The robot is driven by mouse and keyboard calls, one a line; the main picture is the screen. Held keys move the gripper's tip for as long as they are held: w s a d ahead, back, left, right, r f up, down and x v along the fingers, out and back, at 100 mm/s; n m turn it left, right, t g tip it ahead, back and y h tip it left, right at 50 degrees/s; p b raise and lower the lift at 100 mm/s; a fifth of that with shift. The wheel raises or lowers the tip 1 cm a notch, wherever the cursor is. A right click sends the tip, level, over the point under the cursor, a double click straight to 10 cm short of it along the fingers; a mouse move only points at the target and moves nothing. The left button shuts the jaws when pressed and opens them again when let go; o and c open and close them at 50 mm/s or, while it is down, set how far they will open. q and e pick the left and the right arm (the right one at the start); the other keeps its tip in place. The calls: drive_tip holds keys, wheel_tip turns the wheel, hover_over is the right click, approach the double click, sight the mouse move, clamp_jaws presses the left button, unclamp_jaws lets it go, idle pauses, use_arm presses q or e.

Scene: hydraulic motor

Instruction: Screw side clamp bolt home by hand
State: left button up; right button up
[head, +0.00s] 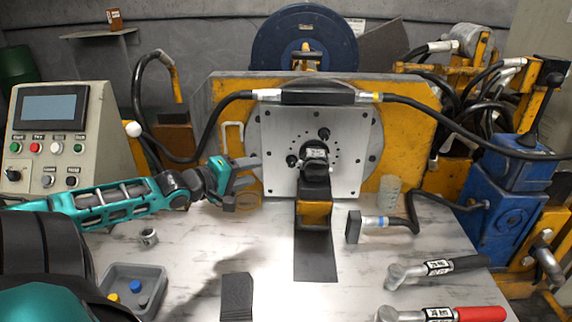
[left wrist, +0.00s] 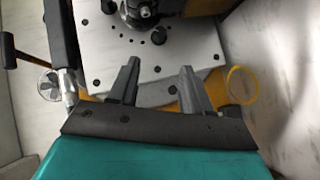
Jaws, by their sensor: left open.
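A silver square plate (head: 347,180) stands upright on the yellow fixture. The dark hydraulic motor (head: 314,158) sits at its centre, and it also shows at the top of the left wrist view (left wrist: 140,10). Two black bolt heads stand out beside the motor, a left one (head: 292,161) and an upper right one (head: 324,133); I cannot tell how deep they sit. My left gripper (head: 254,172) is open and empty at the plate's left edge, apart from the bolts. In the left wrist view its two fingers (left wrist: 159,70) point toward the plate. My right gripper is out of view.
A yellow block (head: 314,215) stands under the motor. A black hose (head: 215,115) arches above the plate. The table holds a grey tray (head: 150,275), a metal ring (head: 148,237), a black wedge (head: 237,295) and two wrench-like tools (head: 440,267) at right. The control box (head: 55,130) is at left.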

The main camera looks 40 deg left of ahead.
sight(288, 163)
use_arm(q)
drive_tip(key=shift+b+x, duration=3.35)
drive_tip(key=shift+x, duration=3.15)
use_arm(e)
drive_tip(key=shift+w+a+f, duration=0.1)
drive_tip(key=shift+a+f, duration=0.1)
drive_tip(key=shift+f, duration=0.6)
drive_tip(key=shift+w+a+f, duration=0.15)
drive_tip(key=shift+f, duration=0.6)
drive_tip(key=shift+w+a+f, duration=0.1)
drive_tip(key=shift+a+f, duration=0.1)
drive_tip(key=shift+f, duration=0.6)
use_arm(q)
drive_tip(key=shift+c, duration=0.2)
